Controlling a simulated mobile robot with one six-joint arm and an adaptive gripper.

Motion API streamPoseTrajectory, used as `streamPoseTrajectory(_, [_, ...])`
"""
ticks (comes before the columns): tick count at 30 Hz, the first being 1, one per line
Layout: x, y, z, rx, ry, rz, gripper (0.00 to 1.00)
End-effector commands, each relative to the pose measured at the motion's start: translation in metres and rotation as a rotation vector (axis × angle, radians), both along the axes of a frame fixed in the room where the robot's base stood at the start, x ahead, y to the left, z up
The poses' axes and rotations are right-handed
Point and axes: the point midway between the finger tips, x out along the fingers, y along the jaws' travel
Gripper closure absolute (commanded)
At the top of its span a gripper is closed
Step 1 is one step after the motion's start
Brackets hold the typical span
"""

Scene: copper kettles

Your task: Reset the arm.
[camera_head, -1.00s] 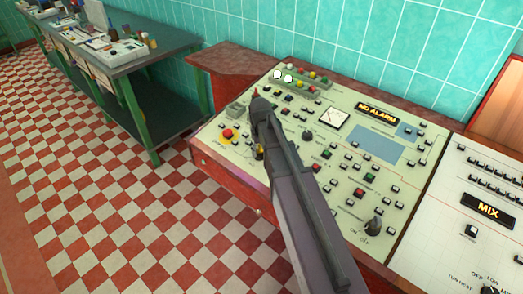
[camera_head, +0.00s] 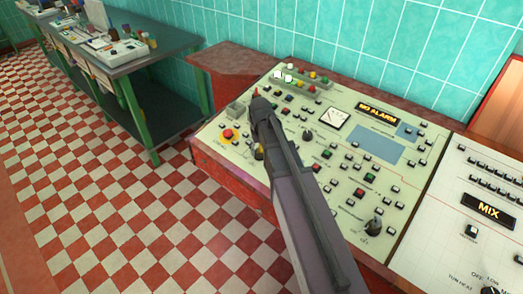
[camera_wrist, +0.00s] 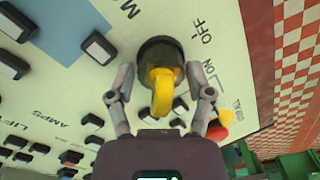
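My gripper (camera_wrist: 160,88) is open, with one finger on each side of a black round knob (camera_wrist: 160,50) with a yellow handle (camera_wrist: 163,92). The fingertips sit close to the knob's sides, and I see slim gaps rather than a grip on it. The knob is by the words ON and OFF on the pale panel. In the head view my arm reaches up over the control panel (camera_head: 240,160). My gripper (camera_head: 258,103) shows there as a dark shape, and its fingers are hard to make out. A bit of yellow shows beside it.
The panel carries several buttons, a red-and-yellow button (camera_head: 227,134), black knobs (camera_head: 373,226), a meter (camera_head: 334,118) and a NO ALARM display (camera_head: 377,112). A MIX panel (camera_head: 450,240) stands at right. A green-legged table (camera_head: 165,47) stands back left. The checkered floor at left is clear.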

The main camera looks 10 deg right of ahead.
Motion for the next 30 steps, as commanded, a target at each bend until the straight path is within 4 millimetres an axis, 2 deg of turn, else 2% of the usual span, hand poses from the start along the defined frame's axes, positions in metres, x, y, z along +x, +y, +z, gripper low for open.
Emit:
streamPoseTrajectory(13, [-0.002,0.000,0.000,0.000,0.005,0.002,0.09])
streamPoseTrajectory(16, [-0.011,0.000,0.003,0.000,0.005,-0.003,0.09])
streamPoseTrajectory(20, [-0.038,0.000,0.011,0.000,0.006,-0.019,0.09])
streamPoseTrajectory(27, [-0.113,-0.002,0.033,0.001,0.006,-0.067,0.09])
streamPoseTrajectory(30, [-0.138,-0.002,0.040,0.001,0.006,-0.087,0.09])
